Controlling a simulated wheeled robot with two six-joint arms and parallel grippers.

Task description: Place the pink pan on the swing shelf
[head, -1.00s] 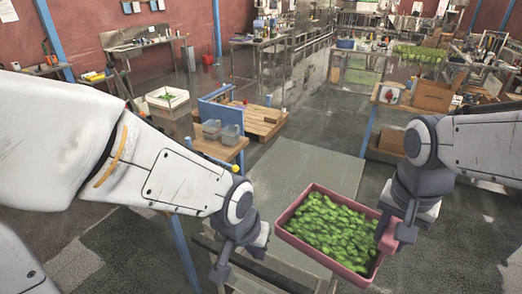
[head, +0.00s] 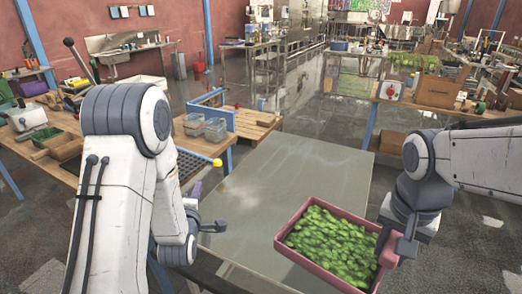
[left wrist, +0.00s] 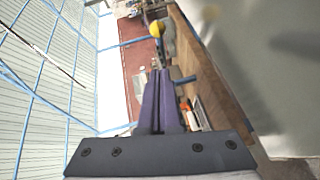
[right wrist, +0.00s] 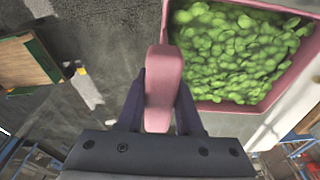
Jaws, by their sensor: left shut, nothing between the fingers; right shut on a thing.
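The pink pan (head: 285,249), full of green leafy pieces (head: 330,240), is near the front right corner of a wide grey flat panel (head: 285,165). I cannot tell whether this panel is the swing shelf, nor whether the pan touches it. My right gripper (head: 390,246) is shut on the pan's pink handle (right wrist: 163,80) at its right side. My left gripper (head: 195,188) is shut and empty, left of the panel. Its purple fingers fill the middle of the left wrist view (left wrist: 160,75). A yellow ball knob (head: 217,162) is just beyond them.
A dark perforated plate (head: 192,163) and a wooden bench (head: 250,124) with clear bins (head: 215,129) lie beyond the left gripper. A wooden workbench with tools (head: 60,165) is at the left. Most of the grey panel is bare.

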